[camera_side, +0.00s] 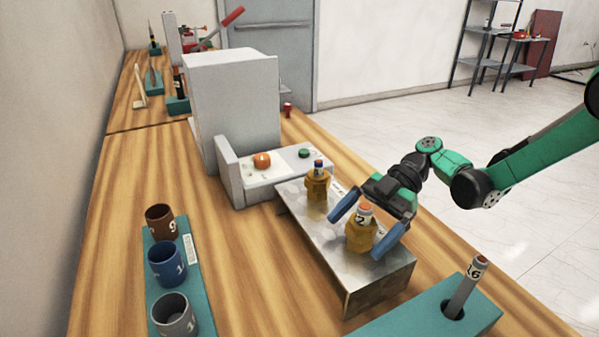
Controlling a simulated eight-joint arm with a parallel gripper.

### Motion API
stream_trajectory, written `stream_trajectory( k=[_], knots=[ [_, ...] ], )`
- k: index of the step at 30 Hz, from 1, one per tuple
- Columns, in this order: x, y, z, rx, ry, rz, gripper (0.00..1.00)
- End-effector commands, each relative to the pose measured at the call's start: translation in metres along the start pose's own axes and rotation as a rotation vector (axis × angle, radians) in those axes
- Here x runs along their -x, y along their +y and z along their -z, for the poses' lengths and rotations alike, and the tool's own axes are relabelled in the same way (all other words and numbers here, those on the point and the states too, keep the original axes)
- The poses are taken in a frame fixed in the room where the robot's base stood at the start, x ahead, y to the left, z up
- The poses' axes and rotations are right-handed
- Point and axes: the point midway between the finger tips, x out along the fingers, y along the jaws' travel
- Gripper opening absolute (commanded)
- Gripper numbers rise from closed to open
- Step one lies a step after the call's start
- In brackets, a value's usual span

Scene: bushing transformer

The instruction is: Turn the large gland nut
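Two brass-coloured gland fittings stand upright on a grey metal plate stand (373,283). The nearer, larger gland nut (359,238) has a white-labelled, orange-topped piece rising from it. The smaller gland nut (317,188) stands farther back, with a blue and orange top. My gripper (355,238) is over the larger nut with its two blue fingers spread, one on each side. The left finger looks apart from the nut; the right finger overlaps its edge in this view, so I cannot tell whether it touches. My gripper looks open.
A teal holder (487,312) with a grey numbered tool (465,289) stands at front right. Brown, blue and grey numbered cups stand in a teal rack (151,243) at left. A grey box unit (238,105) with an orange knob (262,160) and green button (304,153) stands behind.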

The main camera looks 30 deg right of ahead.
Motion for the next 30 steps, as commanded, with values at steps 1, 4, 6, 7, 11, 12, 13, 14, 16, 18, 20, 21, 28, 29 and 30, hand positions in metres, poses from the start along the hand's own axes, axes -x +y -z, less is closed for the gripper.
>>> stream_trajectory(
  k=[1,4,6,7,11,12,13,14,16,18,20,21,28,29,30],
  knots=[
    [0.0,0.0,0.0,0.0,0.0,0.0,1.0],
    [0.0,0.0,0.0,0.0,0.0,0.0,1.0],
    [0.001,0.0,0.0,-0.001,0.0,-0.001,1.0],
    [0.003,0.0,0.0,-0.001,0.0,-0.001,1.0],
    [0.015,0.0,0.0,-0.002,0.0,-0.003,1.0],
    [0.02,0.0,0.0,-0.002,0.0,-0.003,1.0],
    [0.023,0.0,0.0,-0.003,0.0,-0.004,1.0],
    [0.027,0.0,0.0,-0.002,0.0,-0.004,1.0],
    [0.034,0.0,0.0,-0.001,0.0,-0.003,1.0],
    [0.042,0.0,0.0,-0.002,0.0,-0.004,1.0],
    [0.048,0.0,0.0,-0.002,-0.001,-0.004,1.0],
    [0.052,0.0,0.0,-0.002,-0.002,-0.005,1.0],
    [0.059,0.0,0.0,0.0,-0.003,-0.005,1.0],
    [0.059,0.0,0.001,0.0,-0.003,-0.005,1.0],
    [0.059,0.0,0.001,0.0,-0.003,-0.005,1.0]
  ],
)
